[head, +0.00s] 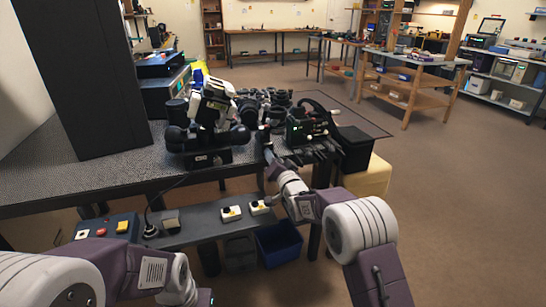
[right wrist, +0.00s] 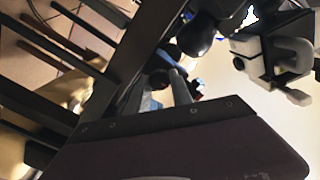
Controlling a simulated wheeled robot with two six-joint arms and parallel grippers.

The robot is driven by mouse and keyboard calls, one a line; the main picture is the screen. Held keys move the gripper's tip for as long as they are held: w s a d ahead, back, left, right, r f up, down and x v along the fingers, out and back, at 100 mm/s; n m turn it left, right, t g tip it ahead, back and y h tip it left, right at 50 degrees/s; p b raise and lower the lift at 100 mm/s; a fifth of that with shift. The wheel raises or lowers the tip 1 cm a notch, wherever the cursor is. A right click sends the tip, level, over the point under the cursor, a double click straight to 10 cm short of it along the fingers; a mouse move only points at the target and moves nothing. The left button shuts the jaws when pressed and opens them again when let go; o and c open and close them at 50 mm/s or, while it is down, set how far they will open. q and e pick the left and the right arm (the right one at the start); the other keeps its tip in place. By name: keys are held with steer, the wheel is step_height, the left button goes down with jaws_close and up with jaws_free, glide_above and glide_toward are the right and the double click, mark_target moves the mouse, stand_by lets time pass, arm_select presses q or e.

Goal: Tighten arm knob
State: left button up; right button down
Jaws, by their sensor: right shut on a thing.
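My right gripper (head: 266,143) reaches up from the lower right to the front edge of the bench, between the white-and-black device and the dark device. It is shut on a small dark knob (head: 263,130), which I take to be the arm knob. In the right wrist view, the fingers (right wrist: 176,86) extend past the dark palm, with a dark rounded part (right wrist: 159,79) at their tips. How the fingers sit on the knob is too small and dark to tell. My left arm shows at the lower left, but its fingertips are out of view.
The white-and-black device (head: 213,104) stands on a black base left of the right gripper. A dark device with a green board (head: 306,130) stands close on the right. Several black lens parts lie behind. Below are a shelf with switches (head: 231,214) and a blue bin (head: 279,244).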

steer(key=shift+m, duration=0.5)
steer(key=c, duration=1.1)
jaws_free()
steer(key=b+v, duration=0.1)
steer(key=v, duration=0.8)
